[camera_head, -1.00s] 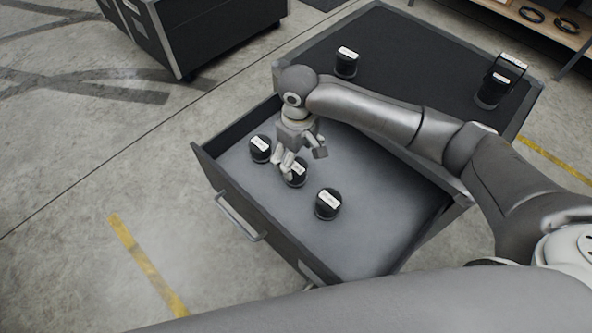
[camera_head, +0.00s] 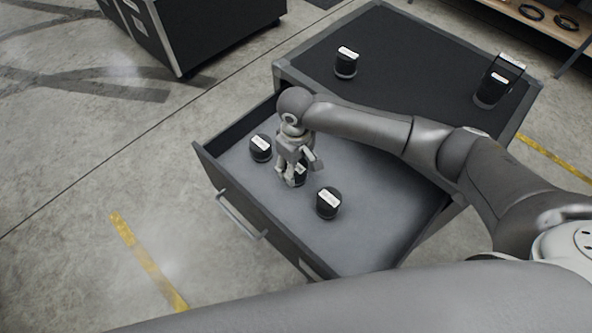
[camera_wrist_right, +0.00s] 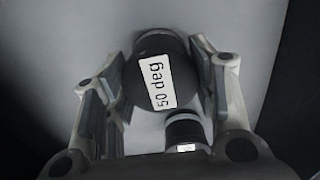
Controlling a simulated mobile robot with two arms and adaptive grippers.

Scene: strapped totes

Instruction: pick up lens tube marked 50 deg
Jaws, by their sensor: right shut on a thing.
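The lens tube marked 50 deg (camera_wrist_right: 157,80) is a black cylinder with a white label on top. It stands in the open drawer and shows upright between the fingers in the right wrist view. In the head view the tube (camera_head: 300,172) is partly hidden by my right gripper (camera_head: 297,172), which points down over it. My right gripper (camera_wrist_right: 160,88) is shut on this tube, one finger on each side. My left gripper is not in view.
The open drawer (camera_head: 375,245) also holds a black tube (camera_head: 260,148) at left and another (camera_head: 328,204) nearer the front. On the cabinet top (camera_head: 420,60) stand a tube (camera_head: 346,63) and a tube by a clear holder (camera_head: 490,92). Another tube (camera_wrist_right: 185,132) shows close below in the wrist view.

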